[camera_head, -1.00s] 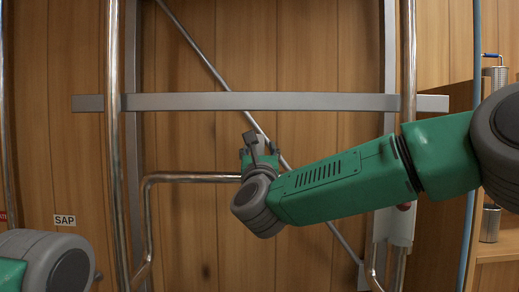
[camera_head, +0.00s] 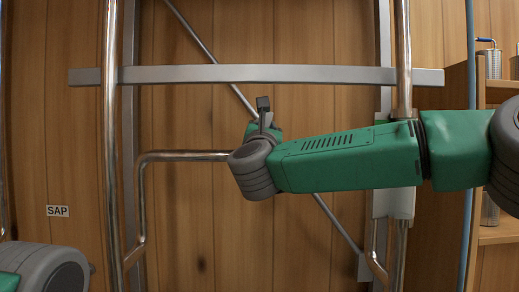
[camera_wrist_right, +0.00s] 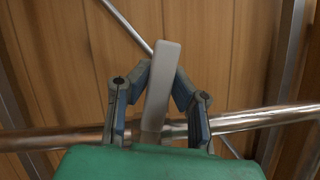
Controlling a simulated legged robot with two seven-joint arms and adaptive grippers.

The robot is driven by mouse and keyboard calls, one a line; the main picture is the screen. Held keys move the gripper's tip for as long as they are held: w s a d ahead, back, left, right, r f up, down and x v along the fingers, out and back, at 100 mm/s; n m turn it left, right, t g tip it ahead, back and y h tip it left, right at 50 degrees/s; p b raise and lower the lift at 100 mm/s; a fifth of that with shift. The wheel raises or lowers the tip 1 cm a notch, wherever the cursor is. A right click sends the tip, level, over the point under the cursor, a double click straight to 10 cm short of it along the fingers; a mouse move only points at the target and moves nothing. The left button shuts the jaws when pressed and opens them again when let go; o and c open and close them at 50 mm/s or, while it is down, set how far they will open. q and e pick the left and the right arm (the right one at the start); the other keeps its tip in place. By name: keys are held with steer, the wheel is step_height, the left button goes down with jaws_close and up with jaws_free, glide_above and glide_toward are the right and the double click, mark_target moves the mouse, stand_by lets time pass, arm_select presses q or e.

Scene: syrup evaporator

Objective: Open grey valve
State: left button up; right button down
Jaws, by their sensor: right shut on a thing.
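The grey valve's handle is a light grey flat lever (camera_wrist_right: 162,88), standing nearly upright and leaning slightly right in the right wrist view. My right gripper (camera_wrist_right: 161,84) has one finger on each side of it and is shut on it. Its base and the valve body are hidden by my green wrist. A shiny horizontal pipe (camera_wrist_right: 65,139) passes behind the fingers. In the head view, my right gripper (camera_head: 262,122) is at the right end of the pipe, mostly hidden by my wrist; a grey piece sticks up there. My left gripper is out of view; only its arm shows at lower left.
A grey horizontal beam (camera_head: 210,75) crosses above my right gripper. Upright metal pipes (camera_head: 110,150) stand on the left and right. A SAP label (camera_head: 58,211) is on the wood wall (camera_head: 200,230). A wooden shelf (camera_head: 497,235) stands at the right.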

steer(key=shift+d+f+m+g+h+b, duration=0.2)
steer(key=shift+d+m+h+b, duration=0.2)
steer(key=shift+m+b, duration=0.7)
steer(key=shift+d+f+m+g+h+b, duration=0.35)
steer(key=shift+m+b, duration=0.4)
steer(key=shift+b, duration=0.5)
steer(key=shift+d+f+m+g+h+b, duration=0.1)
steer(key=shift+d+m+h+b, duration=0.35)
steer(key=shift+m+b, duration=0.65)
steer(key=c, duration=1.4)
jaws_free()
steer(key=shift+s+r, duration=0.1)
steer(key=shift+s, duration=0.05)
steer(key=v, duration=1.2)
steer(key=shift+a, duration=0.1)
